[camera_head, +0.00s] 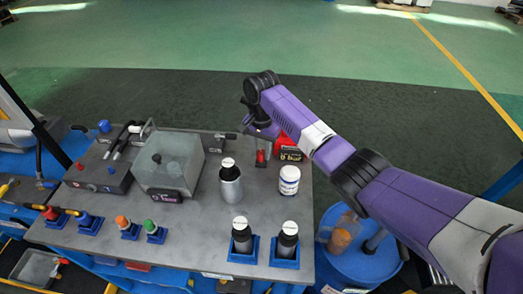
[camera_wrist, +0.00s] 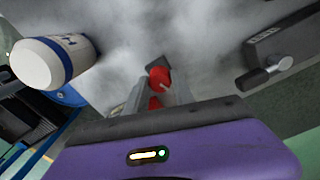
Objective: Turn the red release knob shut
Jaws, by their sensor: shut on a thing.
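The red knob (camera_wrist: 160,76) shows in the wrist view between the two fingers of my gripper (camera_wrist: 152,92), which is shut on it. A further red part shows just below it between the fingers. In the head view, my gripper (camera_head: 261,147) points down at the back right of the grey bench, with a red piece (camera_head: 261,157) at its tips. A red body with a black label (camera_head: 289,149) is just to the right. The fingers partly hide the knob, and its turn angle cannot be told.
A white jar (camera_head: 289,180) stands in front of the gripper; it also shows in the wrist view (camera_wrist: 55,60). A silver bottle (camera_head: 231,182) is to its left. Two dark bottles in blue holders (camera_head: 286,262) stand at the front. A clear-covered box (camera_head: 168,163) is further left.

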